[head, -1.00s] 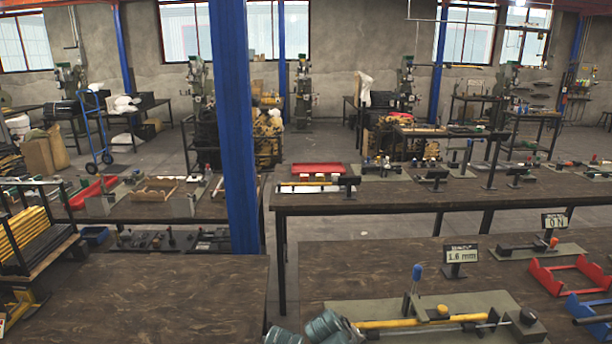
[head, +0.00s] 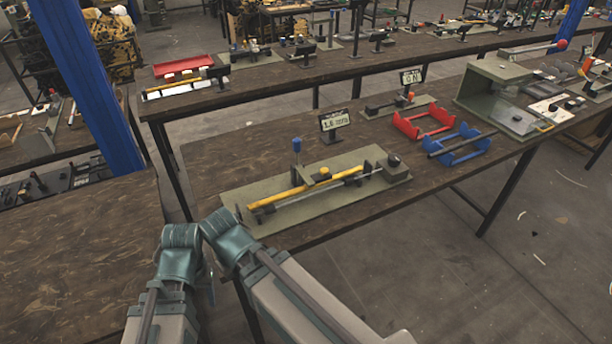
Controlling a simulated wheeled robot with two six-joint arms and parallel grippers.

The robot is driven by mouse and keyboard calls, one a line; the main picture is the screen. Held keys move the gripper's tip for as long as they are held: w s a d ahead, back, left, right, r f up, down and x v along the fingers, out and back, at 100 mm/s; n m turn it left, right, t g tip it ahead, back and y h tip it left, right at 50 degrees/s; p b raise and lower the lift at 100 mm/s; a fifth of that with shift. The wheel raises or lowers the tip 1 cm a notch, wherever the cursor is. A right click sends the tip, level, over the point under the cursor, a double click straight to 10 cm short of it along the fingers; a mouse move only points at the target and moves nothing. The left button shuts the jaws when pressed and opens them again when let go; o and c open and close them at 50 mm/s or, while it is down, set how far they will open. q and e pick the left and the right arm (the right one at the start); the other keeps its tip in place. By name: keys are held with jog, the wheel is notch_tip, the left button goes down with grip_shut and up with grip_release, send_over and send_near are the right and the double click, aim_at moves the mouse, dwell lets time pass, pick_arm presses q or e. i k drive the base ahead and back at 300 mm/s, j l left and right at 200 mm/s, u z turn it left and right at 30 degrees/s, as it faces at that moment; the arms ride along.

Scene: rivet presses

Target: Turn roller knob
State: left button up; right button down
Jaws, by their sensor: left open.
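I cannot tell which knob is the roller knob. My folded teal and grey arm (head: 232,231) is in front of the plate's left end, apart from the knobs. My left gripper is low at the left, open; its fingertips are hard to make out. My right gripper cannot be made out.
A small display (head: 335,121) stands behind the fixture. A red cradle (head: 423,121), a blue cradle (head: 460,146) and a green-framed press box (head: 500,95) stand to the right. A bare wooden table (head: 70,240) is at the left. Open floor lies at the lower right.

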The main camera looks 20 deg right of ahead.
aim_at(393, 159)
jog(key=z, duration=1.55)
